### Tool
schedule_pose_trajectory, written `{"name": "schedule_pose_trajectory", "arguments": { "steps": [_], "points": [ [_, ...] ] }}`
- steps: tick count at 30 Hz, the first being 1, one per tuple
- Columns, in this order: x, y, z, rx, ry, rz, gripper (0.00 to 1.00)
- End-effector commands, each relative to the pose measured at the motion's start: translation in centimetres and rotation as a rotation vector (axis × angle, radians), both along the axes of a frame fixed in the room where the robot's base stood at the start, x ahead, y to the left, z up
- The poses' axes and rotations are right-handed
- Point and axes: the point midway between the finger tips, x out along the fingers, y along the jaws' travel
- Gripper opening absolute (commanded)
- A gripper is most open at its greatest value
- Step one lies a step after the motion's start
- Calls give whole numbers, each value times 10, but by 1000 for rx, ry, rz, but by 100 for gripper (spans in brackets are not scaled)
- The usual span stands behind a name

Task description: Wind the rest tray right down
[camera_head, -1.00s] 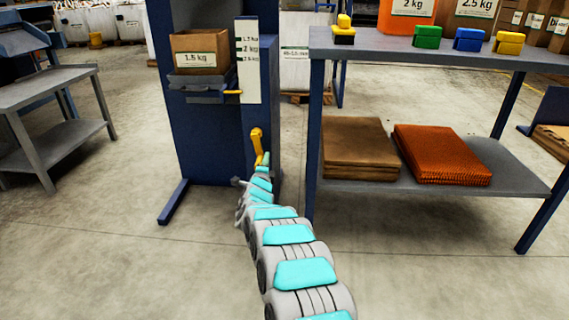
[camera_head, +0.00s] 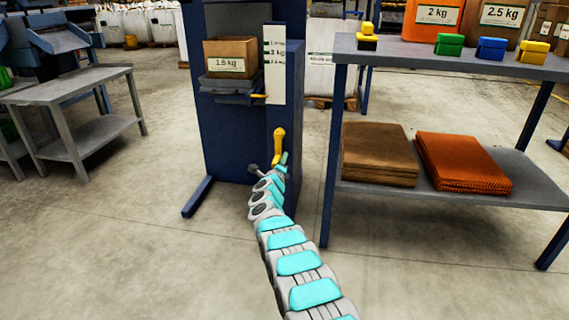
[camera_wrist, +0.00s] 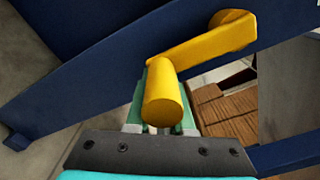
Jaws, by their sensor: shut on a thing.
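The rest tray (camera_head: 228,88) is a grey shelf on the front of the blue column, carrying a cardboard box (camera_head: 230,58) marked 1.5 kg. A yellow pointer (camera_head: 259,96) beside the tray stands near the bottom of the white scale board (camera_head: 273,65), below its printed weights. The yellow crank (camera_head: 279,146) is on the column below the board, its arm hanging down. In the wrist view, my gripper (camera_wrist: 162,118) is shut on the round handle of the crank (camera_wrist: 163,97); the crank arm runs up right to its hub. The fingertips are partly hidden behind the handle.
A blue-legged table (camera_head: 440,58) stands close right of the column, with coloured blocks on top and brown (camera_head: 378,152) and orange (camera_head: 462,162) stacks on its lower shelf. A grey bench (camera_head: 75,90) stands at the left. The floor between bench and column is clear.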

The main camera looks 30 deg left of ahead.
Motion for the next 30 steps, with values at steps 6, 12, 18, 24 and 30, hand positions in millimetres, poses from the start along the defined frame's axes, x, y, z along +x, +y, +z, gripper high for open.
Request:
{"name": "schedule_pose_trajectory", "arguments": {
  "steps": [6,12,18,24,30],
  "points": [
    [-13,23,31,31,-27,35,0],
    [-13,24,32,32,-27,35,0],
    [-13,24,30,31,-26,36,36],
    [-13,23,23,25,-20,36,58],
    [-13,22,16,17,-13,35,62]
  ]
}}
